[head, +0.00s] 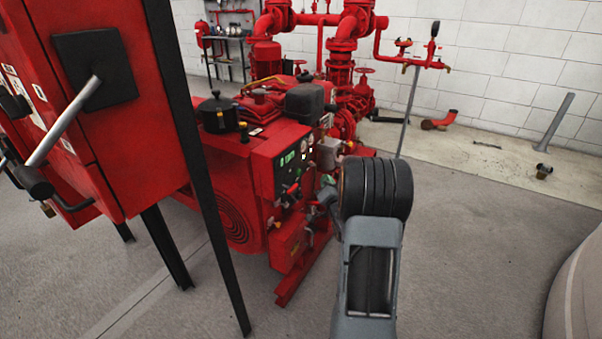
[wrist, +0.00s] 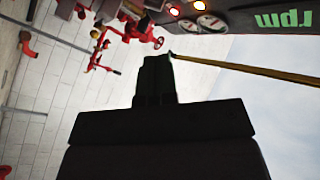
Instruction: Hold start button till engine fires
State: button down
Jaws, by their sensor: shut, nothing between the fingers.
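The engine's dark control panel (head: 292,166) faces right in the head view, with a lit green display and small gauges. In the wrist view the panel (wrist: 236,20) fills the upper right, tilted, with green "rpm" lettering, round gauges and lit lamps. I cannot tell which part is the start button. My gripper (wrist: 158,62) is a dark silhouette in the wrist view, shut and empty, its tips below the panel's edge in the picture. I cannot tell whether it touches anything. In the head view my arm reaches toward the panel and largely hides the gripper.
The red engine (head: 235,185) stands on the grey floor, with red pipes (head: 345,50) behind it. A red cabinet (head: 130,160) on black legs stands close at left. A thin yellow rod (wrist: 250,70) runs right from near the fingertips in the wrist view. Floor at right is mostly clear.

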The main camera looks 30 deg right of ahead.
aim_at(299, 173)
jog(key=w+a, duration=0.3)
jog(key=w, duration=0.2)
jog(key=shift+w+b, duration=0.25)
jog(key=shift+b, duration=0.05)
